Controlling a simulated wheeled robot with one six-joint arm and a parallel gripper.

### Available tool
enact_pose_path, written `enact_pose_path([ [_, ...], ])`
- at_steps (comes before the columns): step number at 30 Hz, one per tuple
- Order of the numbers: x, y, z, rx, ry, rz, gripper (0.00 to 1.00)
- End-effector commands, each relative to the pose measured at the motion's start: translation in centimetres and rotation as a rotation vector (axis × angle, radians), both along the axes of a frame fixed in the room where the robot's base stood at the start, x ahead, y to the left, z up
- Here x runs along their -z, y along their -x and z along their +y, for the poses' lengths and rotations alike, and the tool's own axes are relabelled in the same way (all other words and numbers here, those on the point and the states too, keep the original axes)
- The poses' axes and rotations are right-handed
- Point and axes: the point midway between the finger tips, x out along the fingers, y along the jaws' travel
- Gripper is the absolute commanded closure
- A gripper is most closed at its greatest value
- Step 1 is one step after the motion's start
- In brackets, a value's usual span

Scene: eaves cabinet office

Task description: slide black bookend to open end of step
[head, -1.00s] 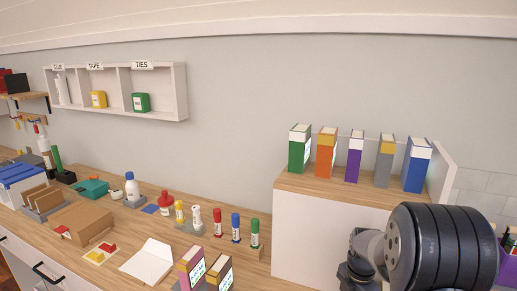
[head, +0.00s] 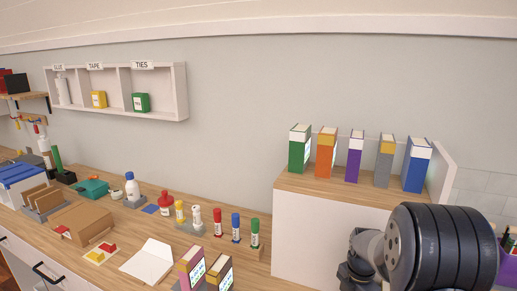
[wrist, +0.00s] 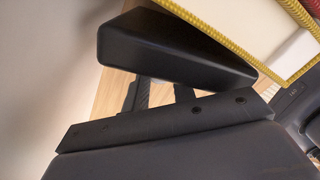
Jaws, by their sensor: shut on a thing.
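The black bookend (wrist: 170,48) fills the upper middle of the wrist view as a dark, tilted block. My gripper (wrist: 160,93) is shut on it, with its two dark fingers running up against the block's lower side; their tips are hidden. The step (head: 325,235), white with a wooden top, stands at the right of the head view. On it is a row of upright binders, from green (head: 298,151) through orange, purple and grey to blue (head: 416,168). The bookend and my gripper cannot be made out in the head view, where my arm covers the lower right.
A white object with yellow ribbed edges (wrist: 255,30) is close beside the bookend in the wrist view. A white panel (head: 443,170) stands at the step's right end.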

Motion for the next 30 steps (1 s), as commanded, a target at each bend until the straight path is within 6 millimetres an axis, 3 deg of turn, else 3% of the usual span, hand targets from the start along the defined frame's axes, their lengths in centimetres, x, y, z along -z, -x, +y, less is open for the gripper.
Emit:
enact_pose_path([
  [14, 0.4, 0.2, 0.1, -0.001, -0.001, 0.008, 0.93],
  [30, 0.4, -0.7, 3.0, -0.002, -0.003, 0.008, 0.96],
])
